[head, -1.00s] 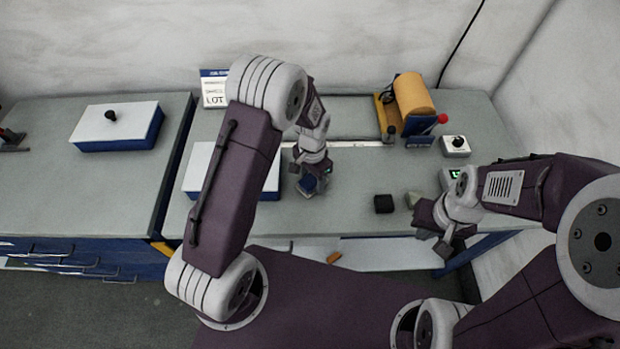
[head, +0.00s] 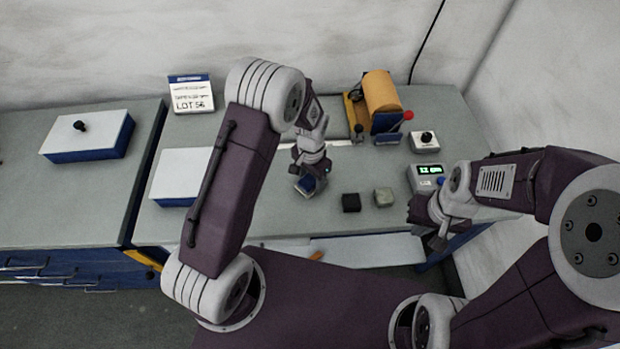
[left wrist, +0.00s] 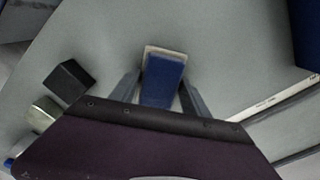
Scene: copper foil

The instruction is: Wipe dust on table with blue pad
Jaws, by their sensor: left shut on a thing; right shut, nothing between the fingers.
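My left gripper (head: 310,183) is shut on the blue pad (head: 306,186), low over the grey table (head: 240,218). In the left wrist view the pad (left wrist: 163,80) sits between the two fingers, with a pale layer along its far edge. I cannot tell whether the pad touches the tabletop. No dust can be made out on the table. My right gripper (head: 428,222) is shut and empty near the table's front edge at the right.
A black block (head: 351,202) and a grey-green block (head: 383,197) stand just right of the pad. A white-topped box (head: 180,178) is to its left. A copper roll on a stand (head: 380,92) and a display box (head: 426,178) are back and right.

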